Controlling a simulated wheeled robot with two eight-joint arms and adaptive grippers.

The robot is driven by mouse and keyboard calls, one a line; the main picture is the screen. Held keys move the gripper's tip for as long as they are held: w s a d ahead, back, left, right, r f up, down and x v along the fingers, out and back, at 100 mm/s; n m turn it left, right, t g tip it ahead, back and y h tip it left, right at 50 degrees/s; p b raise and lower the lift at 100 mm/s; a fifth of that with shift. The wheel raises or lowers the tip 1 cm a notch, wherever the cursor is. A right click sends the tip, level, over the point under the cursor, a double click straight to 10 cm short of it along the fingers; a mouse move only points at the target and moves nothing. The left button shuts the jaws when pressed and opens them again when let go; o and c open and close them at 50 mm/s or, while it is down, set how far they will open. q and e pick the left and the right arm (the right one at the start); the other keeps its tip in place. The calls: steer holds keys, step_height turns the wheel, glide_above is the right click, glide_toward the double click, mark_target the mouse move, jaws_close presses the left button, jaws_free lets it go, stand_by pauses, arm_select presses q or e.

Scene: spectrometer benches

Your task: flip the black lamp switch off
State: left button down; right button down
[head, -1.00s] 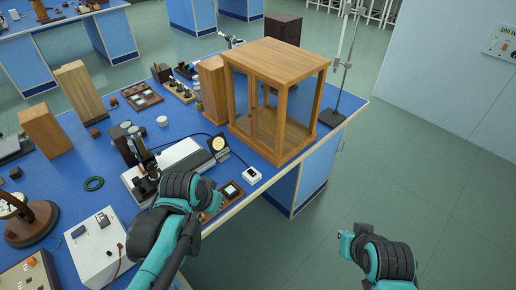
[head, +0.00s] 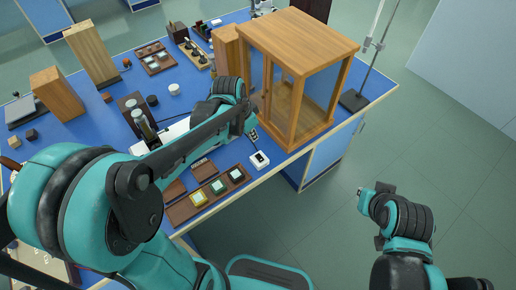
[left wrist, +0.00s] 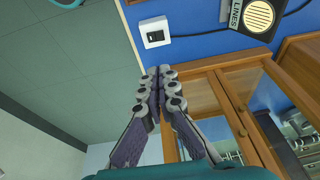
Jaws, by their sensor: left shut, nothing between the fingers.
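The lamp switch is a small white box (head: 260,160) with a black rocker, near the front edge of the blue bench. In the left wrist view the white switch box (left wrist: 155,32) lies beyond my fingertips, its black rocker (left wrist: 156,36) facing the camera and a dark cable beside it. My left gripper (left wrist: 161,72) is shut and empty, its fingertips apart from the box in that picture. In the head view my left arm reaches over the bench, and its gripper (head: 248,120) is partly hidden. My right arm's end (head: 378,195) is over the floor; its fingers are unclear.
A wooden glazed cabinet (head: 303,42) stands close behind the switch. A wooden tray with coloured blocks (head: 181,212) lies to its left. The round lamp face and "LINES" label (left wrist: 257,16) show in the left wrist view. Floor right of the bench is clear.

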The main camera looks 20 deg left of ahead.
arm_select(q)
steer(key=b, duration=0.5)
glide_toward(259, 156)
steer(key=x, duration=0.5)
steer(key=shift+w+d+f, duration=0.15)
steer(key=shift+w+d, duration=0.1)
steer(key=shift+w, duration=0.2)
steer(key=shift+a+f+b, duration=0.1)
steer(key=shift+f+b, duration=0.25)
steer(key=shift+f, duration=0.2)
steer(key=shift+w+a+f+b, duration=0.1)
steer(key=shift+a+f+b, duration=0.05)
steer(key=shift+f+b, duration=0.25)
